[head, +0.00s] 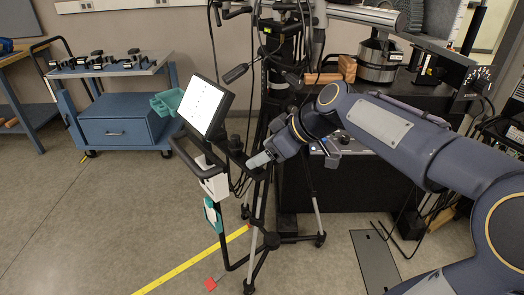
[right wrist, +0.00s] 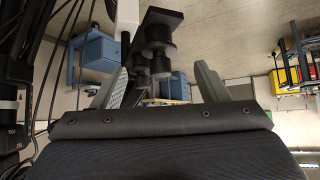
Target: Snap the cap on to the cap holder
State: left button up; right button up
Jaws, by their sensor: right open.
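My right gripper (head: 259,160) reaches in from the right in the head view, close to the stand beside the tilted screen. In the right wrist view its two grey fingers (right wrist: 162,68) are spread apart. A dark plate (right wrist: 160,16) with stubby black cylinders (right wrist: 158,42) shows beyond and between the fingers; they may be the cap and its holder, but I cannot tell which is which. No contact between fingers and cylinders is clear. My left gripper is not in view.
A tilted white screen (head: 205,104) stands on the frame with a black handle bar (head: 187,158). Tripod legs (head: 316,205) and cables crowd the area around my right gripper. A blue cart (head: 118,131) stands at the back left. The floor at the left (head: 90,220) is clear.

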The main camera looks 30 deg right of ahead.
jog(key=shift+p+v, duration=0.4)
jog(key=shift+v, duration=1.45)
jog(key=v, duration=0.7)
jog(key=shift+s+d+r, duration=0.2)
jog(key=shift+s, duration=0.1)
dwell(0.8)
